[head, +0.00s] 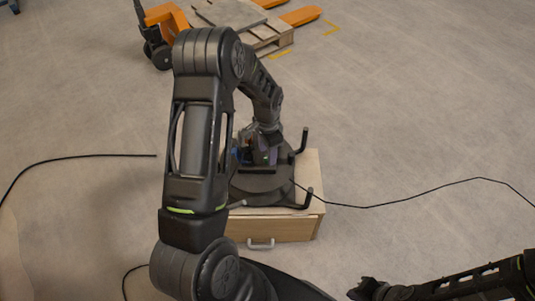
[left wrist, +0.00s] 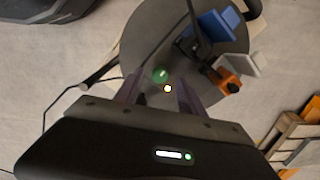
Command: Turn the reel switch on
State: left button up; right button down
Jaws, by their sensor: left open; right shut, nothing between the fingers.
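The dark cable reel (head: 262,190) lies flat on a wooden box in the head view, with black handles around it. In the left wrist view its grey disc (left wrist: 140,45) fills the middle. A small round green part (left wrist: 160,75), apparently the switch, sits on the disc beside a bright yellow-white light (left wrist: 167,89). My left gripper (left wrist: 158,82) is open over the disc, its fingers on either side of the green part; contact cannot be told. My right gripper (head: 360,289) is shut and empty at the bottom.
Blue (left wrist: 212,26), white (left wrist: 246,65) and orange (left wrist: 228,80) plug-like parts stand on the reel beside the green part. The wooden box (head: 275,229) has a drawer handle. Black cable (head: 420,191) runs over the floor.

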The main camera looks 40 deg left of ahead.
pick_arm(q)
notch_tip(320, 180, up, 6)
jog(key=shift+f, duration=0.15)
dwell(0.6)
jog(key=d+f+n+t+h+p, duration=0.25)
jog(key=d+f+n+p, duration=0.2)
jog(key=d, duration=0.85)
jog(key=s+d+r+n+g+h+p, duration=0.1)
jog(key=s+d+p, duration=0.6)
jog(key=s+d, duration=0.9)
jog(key=s+r+n+g, duration=0.1)
jog(key=s, duration=0.3)
jog(key=shift+s+d+r+h, duration=0.25)
jog(key=shift+s+d+h, duration=0.1)
jog(key=shift+d, duration=0.05)
